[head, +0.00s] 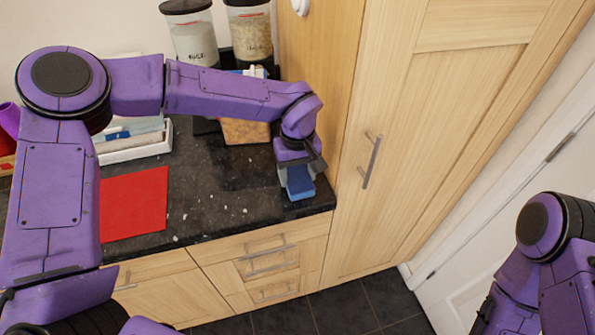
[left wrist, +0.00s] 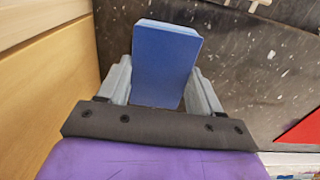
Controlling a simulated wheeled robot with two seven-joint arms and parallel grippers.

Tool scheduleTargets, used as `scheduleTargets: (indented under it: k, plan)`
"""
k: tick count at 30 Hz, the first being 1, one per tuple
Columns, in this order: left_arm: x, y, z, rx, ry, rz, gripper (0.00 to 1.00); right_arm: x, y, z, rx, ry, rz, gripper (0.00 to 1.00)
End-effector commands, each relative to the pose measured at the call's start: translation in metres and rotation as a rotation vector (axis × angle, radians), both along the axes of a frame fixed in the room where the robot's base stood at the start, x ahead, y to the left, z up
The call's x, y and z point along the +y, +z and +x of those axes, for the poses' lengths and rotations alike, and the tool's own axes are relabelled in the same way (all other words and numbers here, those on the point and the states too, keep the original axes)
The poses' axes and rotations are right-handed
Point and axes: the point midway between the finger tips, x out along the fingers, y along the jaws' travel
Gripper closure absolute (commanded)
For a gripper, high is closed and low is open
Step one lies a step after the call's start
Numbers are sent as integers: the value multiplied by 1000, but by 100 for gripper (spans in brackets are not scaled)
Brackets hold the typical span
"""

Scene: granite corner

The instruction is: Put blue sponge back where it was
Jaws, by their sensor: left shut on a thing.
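The blue sponge (head: 299,183) is at the right end of the dark granite counter (head: 208,219), close to its front edge and the tall wooden cabinet. My left gripper (head: 297,178) comes down over it from above and is shut on it. In the left wrist view the sponge (left wrist: 166,62) stands between the two grey fingers of the gripper (left wrist: 163,88). I cannot tell whether the sponge touches the counter. My right arm shows at the lower right of the head view, but its gripper is not visible.
A red mat (head: 134,204) lies on the counter to the left. A white tray (head: 137,151) with packets, a wooden board (head: 245,131) and lidded jars (head: 195,38) stand behind. The tall cabinet (head: 390,130) closes off the right side. The counter between mat and sponge is mostly clear.

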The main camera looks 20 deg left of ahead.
Motion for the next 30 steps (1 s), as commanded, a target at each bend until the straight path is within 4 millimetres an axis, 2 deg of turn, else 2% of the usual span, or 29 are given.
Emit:
scheduleTargets:
  k: [5, 6, 7, 8, 16, 19, 30]
  plan:
    - [0, -3, 0, 1, 0, -1, 60, 0, 2, 0, 0, 0, 0, 100]
    - [0, -3, 0, 0, 0, -1, 22, 0, 1, 0, 0, 0, 0, 100]
    - [0, -2, 0, -1, 0, -1, 12, 0, 1, 0, 0, 0, 0, 100]
    - [0, -2, 0, -1, 0, -1, 10, 0, 1, 0, 0, 0, 0, 100]
    - [0, -1, 0, -1, 0, -1, 10, 0, 0, 0, 0, 0, 0, 100]
    - [0, 8, 1, -5, 1, -2, 10, 0, -1, 0, 0, 0, 0, 100]
    - [0, 97, 0, -4, 1, -2, 10, 0, -6, 0, 0, 0, 0, 100]
